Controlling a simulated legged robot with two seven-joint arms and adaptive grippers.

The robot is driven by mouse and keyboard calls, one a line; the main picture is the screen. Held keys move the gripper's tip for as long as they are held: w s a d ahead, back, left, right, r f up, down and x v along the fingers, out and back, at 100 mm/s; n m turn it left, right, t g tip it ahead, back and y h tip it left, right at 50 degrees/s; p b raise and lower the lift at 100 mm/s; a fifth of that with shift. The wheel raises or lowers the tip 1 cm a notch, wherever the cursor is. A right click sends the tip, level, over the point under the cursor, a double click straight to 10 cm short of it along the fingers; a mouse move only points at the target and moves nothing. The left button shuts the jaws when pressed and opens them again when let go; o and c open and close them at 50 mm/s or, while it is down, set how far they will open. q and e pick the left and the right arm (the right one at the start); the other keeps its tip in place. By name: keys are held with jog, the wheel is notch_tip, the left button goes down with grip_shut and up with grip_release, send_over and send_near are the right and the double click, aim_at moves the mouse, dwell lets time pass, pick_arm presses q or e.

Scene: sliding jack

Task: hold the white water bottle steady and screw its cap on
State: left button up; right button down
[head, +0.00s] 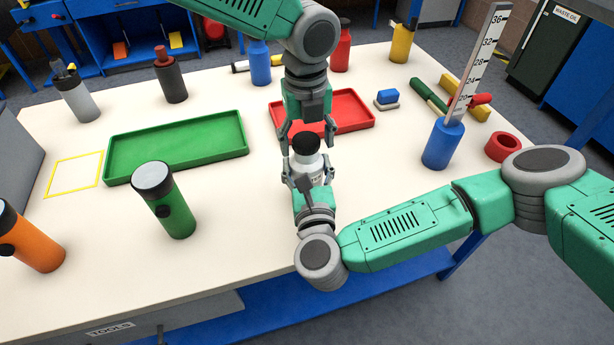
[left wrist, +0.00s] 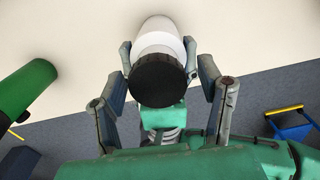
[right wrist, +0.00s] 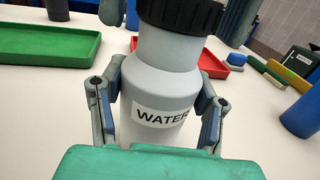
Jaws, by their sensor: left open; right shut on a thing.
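The white water bottle (head: 309,169) is upright near the table's front edge; its WATER label shows in the right wrist view (right wrist: 160,115). Its black ribbed cap (head: 306,143) sits on top of the bottle's neck. In the right wrist view the cap (right wrist: 180,14) is cut off by the upper edge. My right gripper (head: 308,178) is shut on the bottle's body, one finger on each side. My left gripper (head: 307,138) comes from above and is open, its fingers on either side of the cap. The left wrist view looks down on the cap (left wrist: 158,80). The bottle's base is hidden.
A green tray (head: 178,163) lies to the left and a red tray (head: 355,112) behind the bottle. A green flashlight (head: 165,200) stands front left. A blue holder with a ruler (head: 442,144) and a red ring (head: 502,147) are to the right. Bare tabletop surrounds the bottle.

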pick_arm(q)
notch_tip(320, 180, up, 4)
jog(key=shift+r, duration=0.25)
jog(key=shift+c, duration=0.2)
jog(key=n, duration=0.6)
jog(key=shift+r+n, duration=0.3)
jog(key=shift+r, duration=0.05)
jog(key=n, duration=0.6)
jog(key=shift+a+r+n, duration=0.1)
jog(key=shift+r+n, duration=0.2)
jog(key=shift+r, duration=0.1)
jog(key=n, duration=0.4)
jog(key=r+n, duration=0.1)
jog(key=n, duration=0.1)
jog(key=shift+n, duration=0.4)
jog(key=n, duration=0.4)
jog(key=shift+w+r, duration=0.1)
jog(key=shift+r, duration=0.1)
jog(key=n, duration=0.3)
jog(key=shift+r+n, duration=0.2)
jog(key=shift+n, duration=0.1)
